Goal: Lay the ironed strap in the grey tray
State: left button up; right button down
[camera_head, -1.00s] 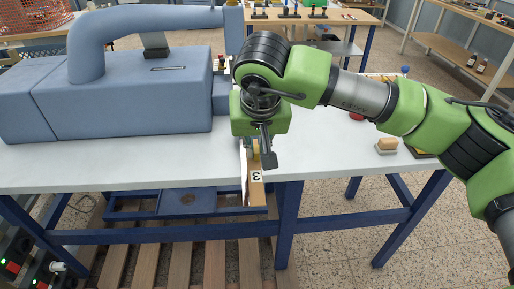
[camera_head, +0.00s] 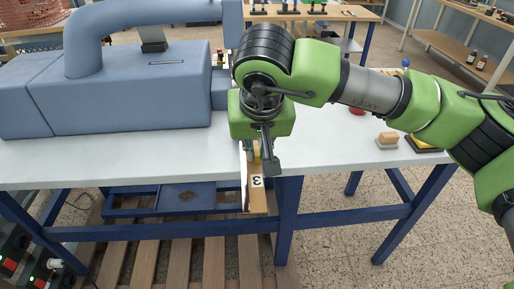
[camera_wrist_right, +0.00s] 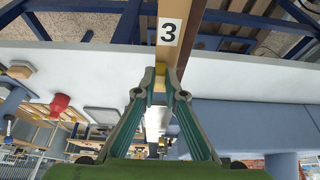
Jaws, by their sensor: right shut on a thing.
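My right gripper (camera_head: 258,158) points down at the table's front edge. It is shut on a long tan strip (camera_head: 257,200) marked with a black 3 on a white label, which I take to be the strap. The strip hangs beyond the front edge, with a white and a dark strip along its left side. In the right wrist view the gripper (camera_wrist_right: 160,84) has its fingertips together at the tan strip (camera_wrist_right: 172,55). My left gripper is out of view. I cannot identify the grey tray for sure; a flat grey thing (camera_wrist_right: 102,115) shows in the right wrist view.
A large blue-grey machine (camera_head: 120,95) fills the left of the white table (camera_head: 100,160). A tan block (camera_head: 387,138), a yellow-and-black thing (camera_head: 425,143) and a red thing (camera_head: 357,111) lie at the right. The table's front left is bare.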

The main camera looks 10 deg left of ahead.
jog(key=shift+r+p, duration=0.9)
jog(key=shift+r, duration=1.15)
